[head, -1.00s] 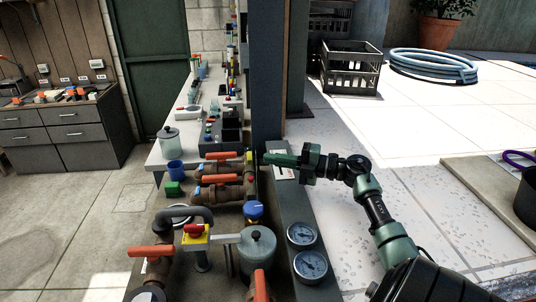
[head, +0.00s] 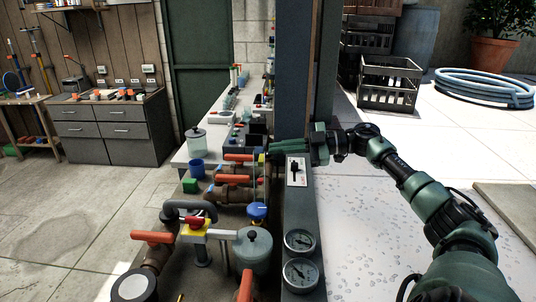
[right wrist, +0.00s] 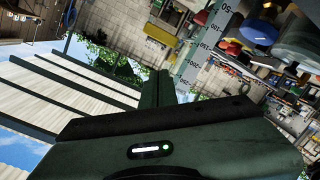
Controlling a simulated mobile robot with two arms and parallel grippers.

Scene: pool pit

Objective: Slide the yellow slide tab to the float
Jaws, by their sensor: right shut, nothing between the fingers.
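My right gripper (head: 270,152) is shut and empty. It reaches left across the grey post, above a small white plate with a black lever (head: 296,170). In the right wrist view its closed fingers (right wrist: 162,84) point up the picture. A pale scale with printed numbers (right wrist: 205,40) lies beyond them, right of the fingertips. I cannot make out the yellow slide tab or the float for sure in either view; the gripper and post may hide them. My left gripper is not in view.
The post (head: 304,90) stands close by the gripper. Left of it are pipes with orange handles (head: 236,180), a red button on a yellow body (head: 194,233) and a lidded pot (head: 254,248). Two gauges (head: 299,241) sit below. Black crates (head: 388,85) and a blue hose (head: 485,88) lie behind right.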

